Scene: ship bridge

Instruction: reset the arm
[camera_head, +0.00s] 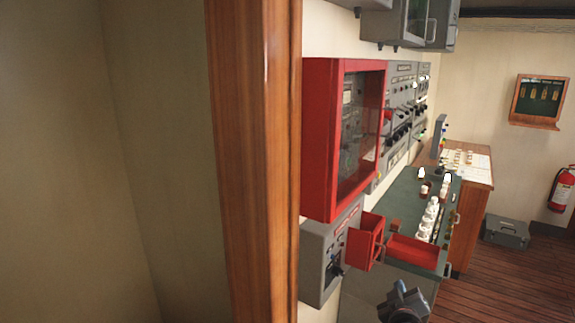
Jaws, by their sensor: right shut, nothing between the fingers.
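My right gripper (402,301) shows at the bottom edge, right of the middle, as a dark grey shape. It is shut and empty, in front of the lower part of the green console (408,190). It appears apart from the console, though the gap is hard to judge. The rest of my right arm is mostly below the picture. My left gripper is not in view.
A wooden post (254,160) stands close on the left. A red glass-fronted cabinet (316,140) and a grey switch box (318,262) with a red open cover (366,240) project from the wall. A grey case (506,231) lies on the floor (510,285), which is otherwise clear.

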